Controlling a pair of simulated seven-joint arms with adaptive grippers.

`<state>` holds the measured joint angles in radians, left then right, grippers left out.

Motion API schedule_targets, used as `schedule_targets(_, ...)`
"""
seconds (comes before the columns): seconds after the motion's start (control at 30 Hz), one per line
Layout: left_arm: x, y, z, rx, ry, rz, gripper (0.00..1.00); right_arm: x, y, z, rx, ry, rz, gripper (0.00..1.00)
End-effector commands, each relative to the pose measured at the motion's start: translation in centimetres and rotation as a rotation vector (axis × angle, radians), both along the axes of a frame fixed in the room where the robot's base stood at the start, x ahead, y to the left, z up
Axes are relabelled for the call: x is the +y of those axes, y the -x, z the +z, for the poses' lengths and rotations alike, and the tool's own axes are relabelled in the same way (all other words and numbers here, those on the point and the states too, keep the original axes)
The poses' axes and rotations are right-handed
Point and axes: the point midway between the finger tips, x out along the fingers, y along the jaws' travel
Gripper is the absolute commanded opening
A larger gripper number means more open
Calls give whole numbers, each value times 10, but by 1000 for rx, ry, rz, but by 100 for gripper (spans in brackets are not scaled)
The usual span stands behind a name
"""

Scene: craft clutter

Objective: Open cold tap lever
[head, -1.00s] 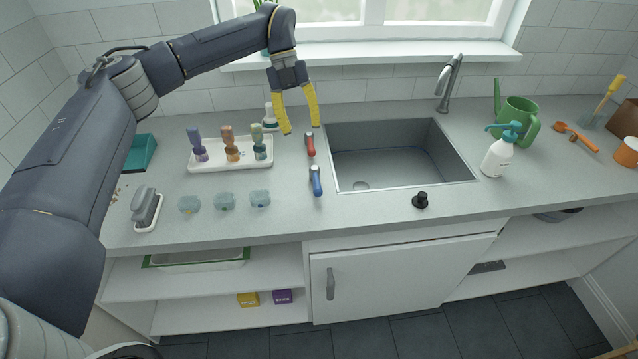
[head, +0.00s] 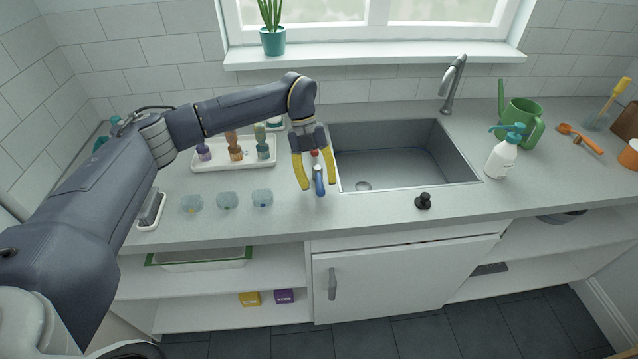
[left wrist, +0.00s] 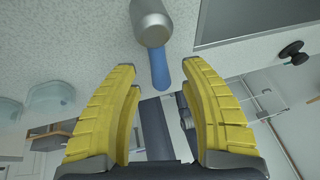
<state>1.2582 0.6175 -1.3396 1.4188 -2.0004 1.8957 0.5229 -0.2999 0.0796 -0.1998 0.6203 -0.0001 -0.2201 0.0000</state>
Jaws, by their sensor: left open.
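The cold tap lever with its blue handle (head: 318,180) stands on the counter left of the sink, at its front. In the left wrist view, the blue lever (left wrist: 161,72) and its silver base (left wrist: 150,24) show between and beyond the fingers. The red lever (head: 314,154) is just behind it, mostly hidden by my gripper. My left gripper (head: 319,186) is open, its yellow fingers on either side of the blue lever in the head view. Whether a finger touches it, I cannot tell. My right gripper is not in view.
The sink (head: 400,155) with its faucet (head: 453,84) lies to the right, a black knob (head: 423,201) at its front. The counter's front edge is close.

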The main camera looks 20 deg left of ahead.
Motion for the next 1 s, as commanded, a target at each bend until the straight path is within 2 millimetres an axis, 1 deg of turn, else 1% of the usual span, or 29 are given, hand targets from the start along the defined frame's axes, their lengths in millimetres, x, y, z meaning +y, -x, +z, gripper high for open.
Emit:
schedule_targets(0.1, -3, 2, -8, 0, 0, -1, 44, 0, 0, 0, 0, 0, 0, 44)
schedule_targets(0.2, -4, 3, -10, -1, 0, 1, 44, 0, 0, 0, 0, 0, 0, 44)
schedule_targets(0.53, -4, 4, -12, -1, 0, 1, 44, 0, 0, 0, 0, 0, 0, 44)
schedule_targets(0.57, -4, 4, -12, -1, 0, 1, 46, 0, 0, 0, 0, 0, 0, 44)
schedule_targets(0.9, -4, 4, -12, 0, 1, 0, 7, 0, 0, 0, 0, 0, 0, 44)
schedule_targets(0.97, -4, 4, -12, 0, 1, 0, 0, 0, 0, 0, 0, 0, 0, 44)
schedule_targets(1.0, -4, 4, -12, 0, 1, 0, 0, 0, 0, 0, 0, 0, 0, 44)
